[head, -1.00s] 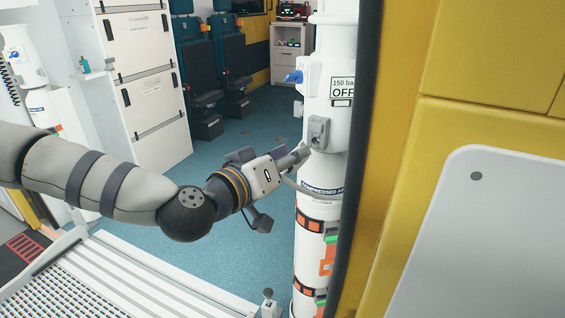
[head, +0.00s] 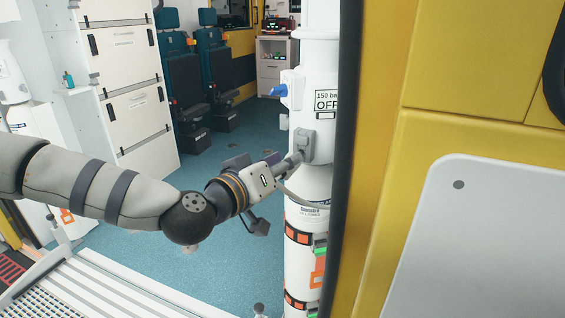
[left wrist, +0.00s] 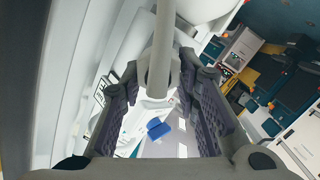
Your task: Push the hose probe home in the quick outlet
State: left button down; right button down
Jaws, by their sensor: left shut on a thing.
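The quick outlet (head: 316,147) is a grey block on the side of a white upright cylinder (head: 309,180). My left gripper (head: 285,165) is at the outlet's lower left in the head view, shut on the hose probe, which its fingers mostly hide. A grey hose (head: 311,202) curves from the gripper to the cylinder. In the left wrist view the grey hose (left wrist: 160,55) runs down between the padded fingers. The probe tip's contact with the outlet is hidden, so I cannot tell how deep it sits. My right gripper is not in view.
A blue valve handle (head: 279,91) juts left from the cylinder above the outlet; it also shows in the left wrist view (left wrist: 158,128). A yellow door frame (head: 385,150) stands close on the right. Blue floor (head: 150,255) is open behind my arm.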

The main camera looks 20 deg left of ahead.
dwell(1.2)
pick_arm(q)
jog(key=shift+r+p, duration=0.1)
jog(key=shift+p, duration=0.35)
jog(key=shift+b+x, duration=0.3)
jog(key=shift+x, duration=1.45)
jog(key=c, duration=1.2)
grip_release()
jog(key=shift+w+a+r, duration=0.1)
jog(key=shift+a+r, duration=0.05)
jog(key=shift+o, duration=0.2)
jog(key=v, duration=1.2)
